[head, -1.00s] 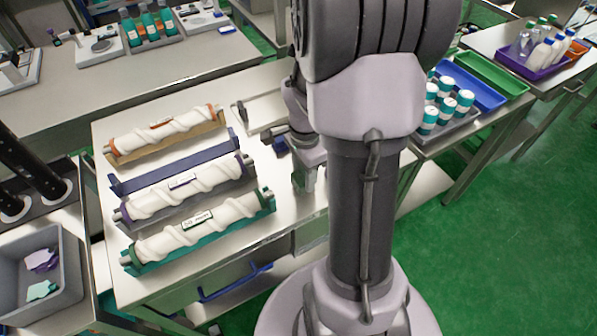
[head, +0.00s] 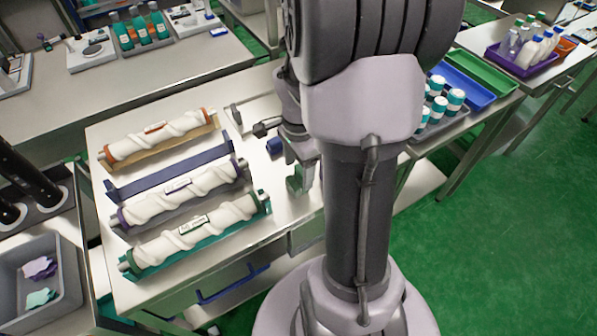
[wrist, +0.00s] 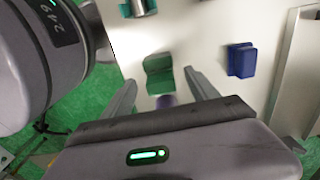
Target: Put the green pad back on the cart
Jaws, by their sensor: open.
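A dark green pad (wrist: 158,64) shows in the wrist view on the pale table top, between and just beyond my fingertips. My gripper (wrist: 160,78) is open, one finger on each side of the pad in the picture. I cannot tell the height gap. In the head view, a green piece (head: 296,180) shows at the gripper, partly hidden by my arm. I cannot tell which cart the task means; a table with wrapped rolls (head: 250,240) stands left of my arm.
A blue block (wrist: 242,62) lies right of the pad in the wrist view. A purple piece (wrist: 165,102) shows partly between my fingers. Wrapped rolls (head: 185,185) on coloured holders fill the table's left. A grey bin (head: 68,262) holds purple and teal pieces. Bottles (head: 438,104) stand at right.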

